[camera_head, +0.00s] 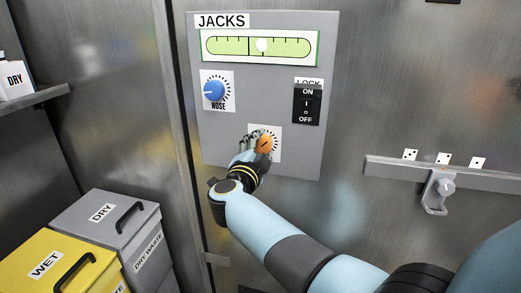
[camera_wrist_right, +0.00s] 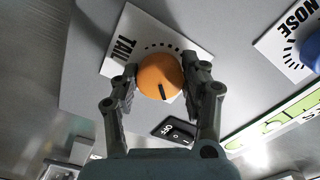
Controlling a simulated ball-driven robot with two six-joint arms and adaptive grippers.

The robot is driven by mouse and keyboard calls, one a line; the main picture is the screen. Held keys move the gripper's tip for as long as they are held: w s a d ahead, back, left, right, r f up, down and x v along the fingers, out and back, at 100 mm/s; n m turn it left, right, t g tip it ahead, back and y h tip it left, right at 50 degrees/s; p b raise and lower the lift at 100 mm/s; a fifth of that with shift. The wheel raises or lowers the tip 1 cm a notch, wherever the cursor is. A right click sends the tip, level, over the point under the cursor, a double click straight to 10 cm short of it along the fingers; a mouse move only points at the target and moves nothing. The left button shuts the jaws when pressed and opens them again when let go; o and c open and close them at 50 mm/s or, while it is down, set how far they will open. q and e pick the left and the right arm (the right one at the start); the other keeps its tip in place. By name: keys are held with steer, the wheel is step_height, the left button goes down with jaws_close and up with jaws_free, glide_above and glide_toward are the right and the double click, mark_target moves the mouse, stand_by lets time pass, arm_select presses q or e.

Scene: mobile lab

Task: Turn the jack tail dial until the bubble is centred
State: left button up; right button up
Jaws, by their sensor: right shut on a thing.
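The orange tail dial (camera_head: 265,144) is on a white plate low on the grey JACKS panel. My right gripper (camera_head: 258,143) is shut on it; in the right wrist view its fingers (camera_wrist_right: 161,80) press on both sides of the orange dial (camera_wrist_right: 158,70). A dark pointer line shows on the dial's face. The green level vial (camera_head: 290,46) is at the top of the panel, and its white bubble (camera_head: 262,45) sits near the middle, by the centre marks. Exact centring is hard to tell. My left gripper is not in view.
The blue nose dial (camera_head: 214,90) is above left of the tail dial. The black lock switch (camera_head: 307,103) is above right. A rail with a hook (camera_head: 437,190) is at the right. Grey (camera_head: 103,213) and yellow (camera_head: 60,265) waste bins stand at lower left.

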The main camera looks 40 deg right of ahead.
steer(key=m+b, duration=0.2)
steer(key=m, duration=0.3)
steer(key=shift+m, duration=0.3)
stand_by(0.4)
steer(key=o, duration=1.2)
